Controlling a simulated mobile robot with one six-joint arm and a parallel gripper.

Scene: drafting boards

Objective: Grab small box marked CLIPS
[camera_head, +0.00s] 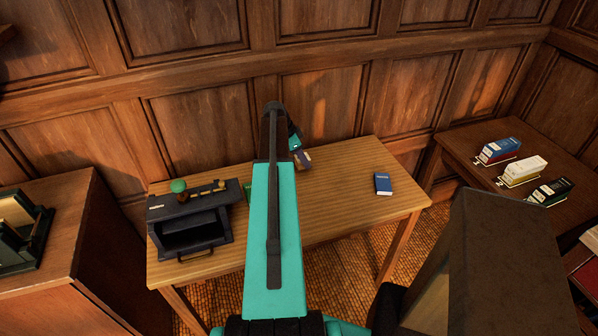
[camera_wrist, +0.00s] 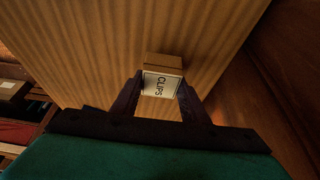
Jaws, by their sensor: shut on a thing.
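The small box marked CLIPS (camera_wrist: 162,86) shows in the wrist view, with a brown edge and a white label with dark letters. My gripper (camera_wrist: 161,79) has one dark finger on each side of it and is shut on it. The box is over the wooden table (camera_head: 345,200); I cannot tell whether it still touches the top. In the head view my gripper (camera_head: 302,157) is near the back of the table, partly hidden behind my teal arm, and the box is hard to make out there.
A dark open-fronted case (camera_head: 190,222) with a green knob-like item (camera_head: 178,186) stands on the table's left. A small blue book (camera_head: 383,184) lies on the right. A side table (camera_head: 482,160) holds blue, white and dark green boxes. The panelled wall is close behind.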

